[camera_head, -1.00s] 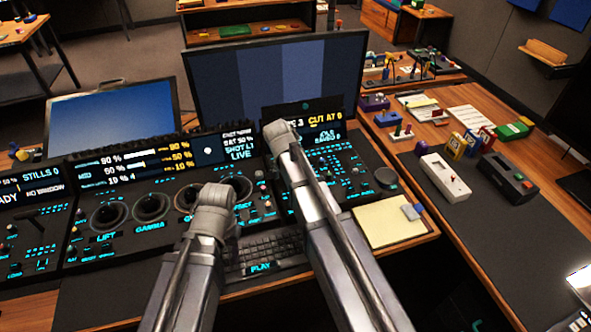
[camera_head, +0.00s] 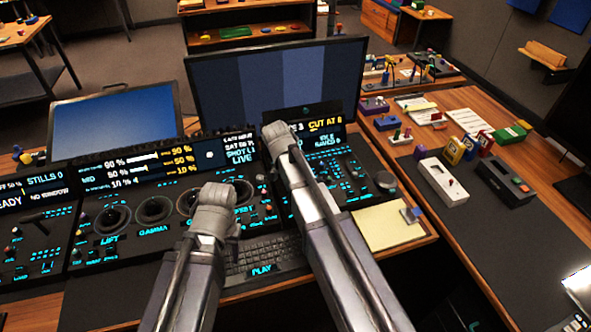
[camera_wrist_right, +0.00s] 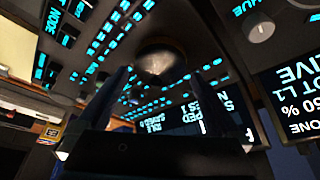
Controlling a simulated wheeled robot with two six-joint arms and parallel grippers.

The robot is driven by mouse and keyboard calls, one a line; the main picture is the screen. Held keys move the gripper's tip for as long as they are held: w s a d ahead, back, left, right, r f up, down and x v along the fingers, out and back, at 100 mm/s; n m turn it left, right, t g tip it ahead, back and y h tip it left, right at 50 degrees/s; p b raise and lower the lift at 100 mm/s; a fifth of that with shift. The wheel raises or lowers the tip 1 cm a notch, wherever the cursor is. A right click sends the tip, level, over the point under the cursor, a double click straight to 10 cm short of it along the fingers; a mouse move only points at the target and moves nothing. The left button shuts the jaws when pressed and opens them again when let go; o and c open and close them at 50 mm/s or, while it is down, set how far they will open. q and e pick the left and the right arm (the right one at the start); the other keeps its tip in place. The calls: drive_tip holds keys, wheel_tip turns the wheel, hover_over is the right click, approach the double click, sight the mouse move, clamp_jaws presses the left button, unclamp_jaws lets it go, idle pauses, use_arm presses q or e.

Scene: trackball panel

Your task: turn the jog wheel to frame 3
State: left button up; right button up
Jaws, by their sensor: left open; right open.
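A grey round wheel (camera_head: 385,180) stands at the right end of the right-hand control panel. In the right wrist view, a round metallic dial (camera_wrist_right: 160,62) sits among lit cyan buttons, beyond my fingers; I cannot tell whether it is that same wheel. My right gripper (camera_wrist_right: 155,92) is open and empty, its fingers pointing toward the dial with a gap visible. The small screen (camera_head: 325,120) above the panel reads "3" and "CUT AT" plus a digit, partly covered by my right arm. My left gripper (camera_head: 214,208) is over the middle panel, its fingertips mostly hidden.
A keyboard (camera_head: 265,253) lies between my arms. A yellow notepad (camera_head: 390,228) lies right of it. Large dials (camera_head: 153,210) fill the middle panel. A big monitor (camera_head: 280,85) stands behind. On the right desk are a white device (camera_head: 442,182) and a black one (camera_head: 506,182).

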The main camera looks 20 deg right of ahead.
drive_tip(key=p+v, duration=0.4)
drive_tip(key=v, duration=0.1)
drive_tip(key=shift+s+a+r, duration=0.1)
drive_tip(key=shift+r, duration=0.15)
drive_tip(key=s+a+n, duration=0.2)
drive_tip(key=s, duration=0.1)
drive_tip(key=s+a+n+g, duration=0.1)
drive_tip(key=s+a+n, duration=0.1)
drive_tip(key=s, duration=0.2)
drive_tip(key=s+a+f+n+y, duration=0.1)
drive_tip(key=s+a+n, duration=0.1)
drive_tip(key=s, duration=0.2)
drive_tip(key=shift+s+a+f, duration=0.1)
drive_tip(key=shift+a, duration=0.05)
drive_tip(key=s+a+n+g, duration=0.1)
drive_tip(key=s+a+n, duration=0.1)
drive_tip(key=s, duration=0.3)
drive_tip(key=s+a+n+g+y, duration=0.1)
drive_tip(key=s+a+n, duration=0.1)
drive_tip(key=s+n, duration=0.3)
drive_tip(key=shift+s+a+f, duration=0.25)
drive_tip(key=shift+s, duration=0.05)
idle(1.1)
